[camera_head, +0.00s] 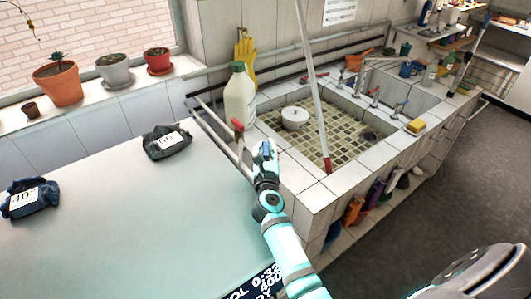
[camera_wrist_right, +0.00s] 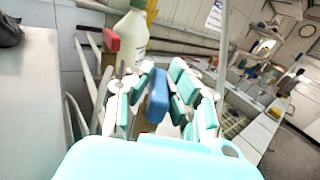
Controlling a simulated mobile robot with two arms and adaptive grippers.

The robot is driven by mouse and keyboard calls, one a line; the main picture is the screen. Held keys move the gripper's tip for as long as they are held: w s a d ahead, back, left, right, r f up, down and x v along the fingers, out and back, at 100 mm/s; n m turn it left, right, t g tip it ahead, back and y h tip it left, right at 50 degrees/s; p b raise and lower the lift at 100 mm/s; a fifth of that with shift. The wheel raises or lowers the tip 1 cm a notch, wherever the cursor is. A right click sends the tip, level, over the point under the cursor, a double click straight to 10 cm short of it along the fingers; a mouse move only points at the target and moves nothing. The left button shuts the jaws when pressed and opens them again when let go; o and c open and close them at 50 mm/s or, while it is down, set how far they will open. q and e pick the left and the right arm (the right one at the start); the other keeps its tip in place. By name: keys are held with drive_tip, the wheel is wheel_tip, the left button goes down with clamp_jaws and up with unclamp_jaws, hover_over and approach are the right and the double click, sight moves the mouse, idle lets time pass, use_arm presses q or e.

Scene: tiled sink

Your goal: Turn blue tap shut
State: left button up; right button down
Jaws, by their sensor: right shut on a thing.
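My right gripper (camera_head: 265,152) reaches to the near left corner of the tiled sink (camera_head: 325,187). In the right wrist view its fingers (camera_wrist_right: 160,92) are closed around the blue tap handle (camera_wrist_right: 158,95). The handle stands roughly upright between the fingers, slightly tilted, and its lower part is hidden. A red tap handle (camera_head: 237,127) stands just left of the gripper, and also shows in the right wrist view (camera_wrist_right: 111,40). My left gripper is not in view.
A large white bottle (camera_head: 240,100) with a green cap stands behind the taps. A long white pole (camera_head: 313,85) leans in the sink near a white bowl (camera_head: 294,117). Pale pipes (camera_head: 215,130) run left of the sink, beside a table (camera_head: 130,225) with dark packs.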

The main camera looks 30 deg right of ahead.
drive_tip(key=shift+f+m+h, duration=0.1)
drive_tip(key=shift+m+h, duration=0.2)
drive_tip(key=shift+h, duration=0.1)
drive_tip(key=c, duration=1.3)
unclamp_jaws()
